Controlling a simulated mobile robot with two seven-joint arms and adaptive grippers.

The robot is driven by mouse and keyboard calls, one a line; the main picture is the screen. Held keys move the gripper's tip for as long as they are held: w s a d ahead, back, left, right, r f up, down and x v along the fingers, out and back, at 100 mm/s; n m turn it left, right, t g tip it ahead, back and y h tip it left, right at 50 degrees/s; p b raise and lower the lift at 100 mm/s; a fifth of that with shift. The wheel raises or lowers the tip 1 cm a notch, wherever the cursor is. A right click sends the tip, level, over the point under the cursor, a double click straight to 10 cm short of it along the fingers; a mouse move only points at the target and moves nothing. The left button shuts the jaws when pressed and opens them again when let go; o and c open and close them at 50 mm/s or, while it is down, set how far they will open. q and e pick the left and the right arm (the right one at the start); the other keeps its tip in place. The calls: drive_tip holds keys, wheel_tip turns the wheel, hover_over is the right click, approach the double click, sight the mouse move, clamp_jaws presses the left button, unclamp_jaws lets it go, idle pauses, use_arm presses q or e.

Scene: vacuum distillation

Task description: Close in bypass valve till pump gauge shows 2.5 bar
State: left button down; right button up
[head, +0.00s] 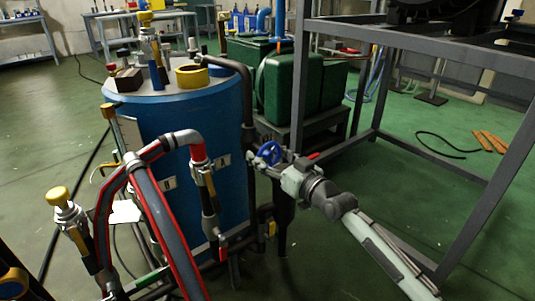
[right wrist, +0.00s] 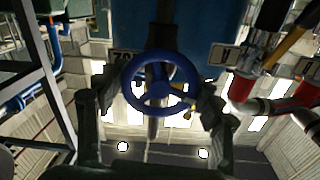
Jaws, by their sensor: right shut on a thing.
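The bypass valve's blue handwheel (head: 269,151) sits on dark pipework just right of the blue tank. It also shows in the right wrist view (right wrist: 158,92), facing the camera with its spokes clear. My right gripper (head: 277,166) reaches it from the lower right. In the right wrist view its two dark fingers (right wrist: 160,100) lie at the left and right sides of the wheel rim, shut on it. The valve body behind the wheel is mostly hidden. I cannot make out a readable pump gauge face in either view. My left gripper is not in view.
The blue tank (head: 200,120) stands left of the valve. Red-lined hoses and pipes (head: 150,190) rise in front of it. Green containers (head: 285,85) stand behind. A grey steel frame (head: 297,80) rises close beside my right arm. Green floor (head: 400,190) is open at right.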

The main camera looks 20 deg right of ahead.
drive_tip(key=o, duration=1.2)
drive_tip(key=v, duration=1.2)
